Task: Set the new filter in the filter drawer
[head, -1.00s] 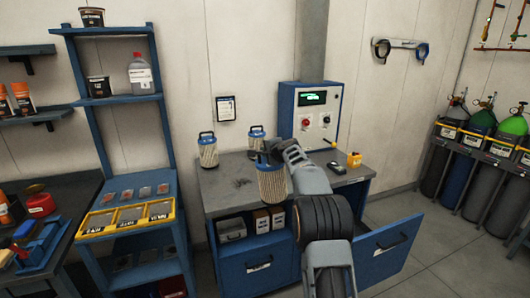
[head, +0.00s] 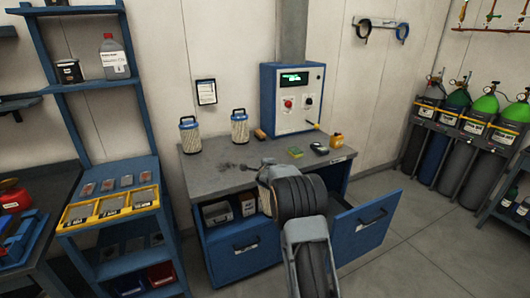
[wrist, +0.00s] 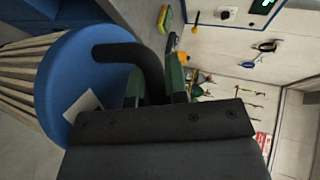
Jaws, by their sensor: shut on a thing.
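My gripper (head: 268,174) is over the front of the workbench in the head view. In the wrist view my gripper (wrist: 158,88) is shut on the black handle of a filter with a blue cap (wrist: 85,75) and a pale pleated body (wrist: 22,85). In the head view my arm hides most of this held filter. A blue drawer (head: 367,226) stands pulled out at the bench's right end; my arm partly covers it and its inside is hard to see. Two similar filters stand upright on the bench, one at the left (head: 190,136) and one beside it (head: 240,127).
The grey workbench (head: 215,170) carries a control box (head: 292,98), a green-yellow sponge (head: 296,152), a dark handheld device (head: 319,148) and a yellow item (head: 336,140). A lower left drawer (head: 240,262) is shut. A shelf with yellow trays (head: 110,206) stands left. Floor right is clear.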

